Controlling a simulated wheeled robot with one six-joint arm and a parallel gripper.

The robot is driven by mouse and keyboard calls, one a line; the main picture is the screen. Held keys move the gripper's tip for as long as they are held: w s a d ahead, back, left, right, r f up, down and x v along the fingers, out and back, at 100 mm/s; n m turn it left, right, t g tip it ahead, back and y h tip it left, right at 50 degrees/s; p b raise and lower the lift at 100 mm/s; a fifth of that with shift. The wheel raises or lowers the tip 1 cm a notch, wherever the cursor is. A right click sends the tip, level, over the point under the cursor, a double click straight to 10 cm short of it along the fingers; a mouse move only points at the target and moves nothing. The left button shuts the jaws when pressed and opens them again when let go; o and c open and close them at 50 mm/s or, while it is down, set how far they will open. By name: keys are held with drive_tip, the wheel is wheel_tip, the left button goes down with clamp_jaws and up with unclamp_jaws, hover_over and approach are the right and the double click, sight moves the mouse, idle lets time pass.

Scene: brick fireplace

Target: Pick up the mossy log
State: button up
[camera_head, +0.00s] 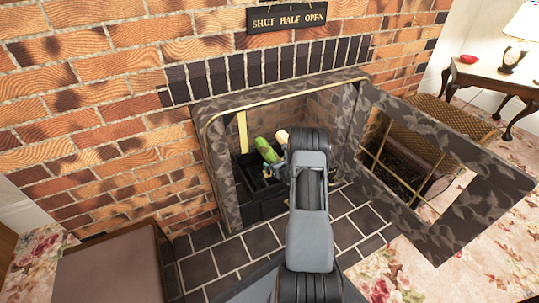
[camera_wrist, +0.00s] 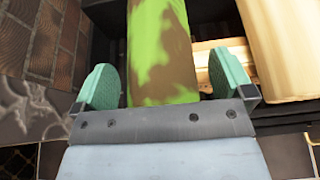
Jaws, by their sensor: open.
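The mossy log, bright green with brown patches, lies in the fireplace in the head view (camera_head: 266,149). In the wrist view the mossy log (camera_wrist: 160,40) runs away from me, up through the middle of the picture. My gripper (camera_wrist: 164,68) is open, with one teal finger on each side of the log's near end. A narrow gap shows between each finger and the log, wider on the right. In the head view my arm hides most of my gripper and part of the firebox.
Pale logs (camera_wrist: 285,55) lie right of the mossy log, one close to the right finger. A dark grate (camera_head: 256,181) sits in the firebox. The fireplace's stone-patterned frame (camera_head: 217,165) surrounds the opening. A fire screen (camera_head: 470,170) stands at the right. Dark tiles (camera_head: 225,258) cover the hearth.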

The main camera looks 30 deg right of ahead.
drive_tip(key=c, duration=1.3)
drive_tip(key=shift+r, duration=0.1)
drive_tip(key=shift+c, duration=0.3)
